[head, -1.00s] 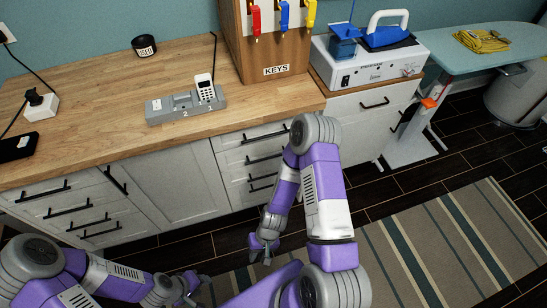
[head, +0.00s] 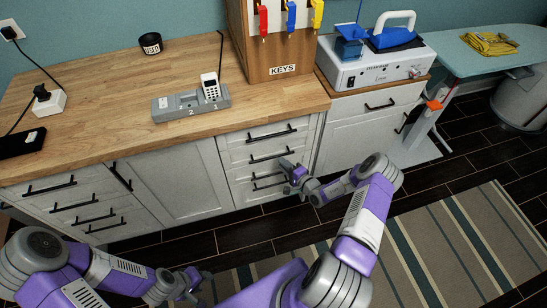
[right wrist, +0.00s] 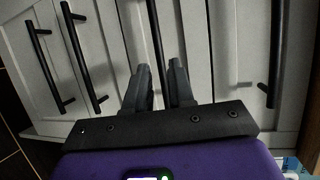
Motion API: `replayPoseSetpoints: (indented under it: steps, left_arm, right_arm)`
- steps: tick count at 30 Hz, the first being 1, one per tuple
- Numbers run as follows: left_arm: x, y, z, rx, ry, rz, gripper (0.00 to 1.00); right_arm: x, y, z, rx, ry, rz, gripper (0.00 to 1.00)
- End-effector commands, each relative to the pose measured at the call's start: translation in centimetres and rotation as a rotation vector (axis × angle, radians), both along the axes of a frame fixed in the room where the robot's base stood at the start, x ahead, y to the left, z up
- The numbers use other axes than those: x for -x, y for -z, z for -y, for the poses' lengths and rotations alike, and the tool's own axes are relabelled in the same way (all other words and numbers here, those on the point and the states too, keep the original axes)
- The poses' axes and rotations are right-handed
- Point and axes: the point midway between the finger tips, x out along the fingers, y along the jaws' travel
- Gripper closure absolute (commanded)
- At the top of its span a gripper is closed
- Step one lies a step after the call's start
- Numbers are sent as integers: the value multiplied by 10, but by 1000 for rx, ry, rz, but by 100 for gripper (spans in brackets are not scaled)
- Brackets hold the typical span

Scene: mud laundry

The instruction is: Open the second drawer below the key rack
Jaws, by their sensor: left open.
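The wooden key rack (head: 280,35), labelled KEYS, stands on the counter. Below it is a white drawer stack with black bar handles. The second drawer (head: 250,161) is shut, its handle (head: 270,155) partly beside my right gripper. My right gripper (head: 289,170) is in front of the stack near the second and third handles. In the right wrist view my right gripper (right wrist: 159,68) has its fingers apart. A black bar handle (right wrist: 154,35) appears between the fingertips, with no clear contact. My left gripper (head: 200,286) is open and empty, low in front of the cabinets.
The top drawer handle (head: 272,133) is just above, and a white cabinet (head: 345,145) is to the right. A striped rug (head: 420,240) covers the floor. An ironing board (head: 490,50) is at far right.

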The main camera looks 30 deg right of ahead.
Motion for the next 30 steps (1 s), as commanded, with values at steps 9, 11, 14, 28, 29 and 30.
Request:
replayPoseSetpoints:
  steps: [9, 11, 14, 28, 29, 30]
  left_arm:
    - [0, 18, 0, 0, 0, 0, 57]
    - [0, 20, 0, 0, 0, 0, 57]
    - [0, 22, 0, 0, 0, 0, 57]
    - [0, 22, 0, 0, 0, 0, 57]
    - [0, 22, 0, 0, 0, 0, 57]
    - [0, 22, 0, 0, 0, 0, 57]
  right_arm:
    - [-48, 11, -10, -1, -5, 1, 77]
    - [-55, 12, -11, -2, -5, -1, 77]
    - [-63, 13, -13, -3, -5, -2, 77]
    - [-66, 13, -13, -3, -6, -3, 98]
    - [-66, 13, -13, -3, -6, -3, 100]
    - [-66, 13, -13, -3, -6, -3, 100]
